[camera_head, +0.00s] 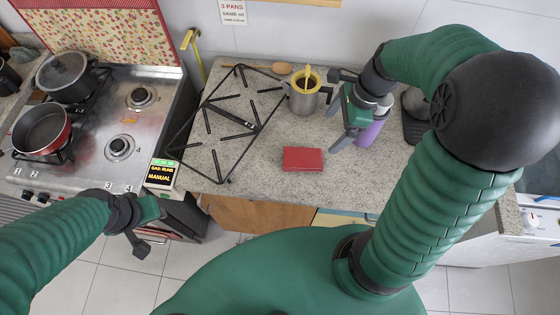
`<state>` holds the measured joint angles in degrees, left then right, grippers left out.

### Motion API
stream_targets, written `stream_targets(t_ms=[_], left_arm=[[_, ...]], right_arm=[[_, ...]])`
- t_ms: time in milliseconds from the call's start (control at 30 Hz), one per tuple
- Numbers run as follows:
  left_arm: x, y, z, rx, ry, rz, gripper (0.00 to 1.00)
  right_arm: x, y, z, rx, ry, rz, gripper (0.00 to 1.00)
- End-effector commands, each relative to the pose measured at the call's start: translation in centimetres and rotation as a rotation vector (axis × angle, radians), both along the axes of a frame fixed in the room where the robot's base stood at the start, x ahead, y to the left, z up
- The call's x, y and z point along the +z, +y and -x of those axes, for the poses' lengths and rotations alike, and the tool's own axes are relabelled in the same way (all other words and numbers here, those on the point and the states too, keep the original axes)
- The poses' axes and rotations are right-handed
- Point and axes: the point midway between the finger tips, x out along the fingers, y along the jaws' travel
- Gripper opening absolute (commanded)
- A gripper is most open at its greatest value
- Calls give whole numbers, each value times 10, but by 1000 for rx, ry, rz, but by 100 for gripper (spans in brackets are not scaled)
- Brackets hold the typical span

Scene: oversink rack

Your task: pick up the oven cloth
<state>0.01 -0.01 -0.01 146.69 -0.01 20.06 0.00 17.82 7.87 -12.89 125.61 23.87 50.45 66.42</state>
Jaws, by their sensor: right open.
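A flat red rectangular block (302,159) lies on the counter in front of the grey mug. It may be the folded oven cloth, but I cannot tell for sure. My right gripper (341,110) is open over the counter, to the right of the mug and up and right of the red block, apart from the block. It partly hides a purple cup (371,131). My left gripper (152,230) is over the floor by the front of the stove, its fingers apart and empty.
A grey mug (303,100) with a yellow item, a wooden spoon (281,68) and a black pan grate (228,125) are on the counter (250,181). The stove (128,120) at left holds a red pan (42,126) and a lidded pot (66,75).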

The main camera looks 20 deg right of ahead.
Motion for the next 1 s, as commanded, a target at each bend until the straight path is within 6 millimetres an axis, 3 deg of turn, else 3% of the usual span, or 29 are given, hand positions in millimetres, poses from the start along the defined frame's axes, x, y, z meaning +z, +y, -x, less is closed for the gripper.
stream_targets(t_ms=[167, 500, 767, 1000], left_arm=[[-2, 0, 0, -1, 0, 0, 36], [-16, 0, 0, 0, 0, 0, 36], [-20, 0, 0, 0, 0, 0, 36], [-27, 0, 0, 0, 0, 0, 36]], right_arm=[[-9, 0, -2, -63, 15, -23, 89], [-91, 23, -12, -59, 16, -22, 89], [-119, 36, -15, -56, 13, -22, 89], [-155, 53, -19, -58, 11, -20, 89]])
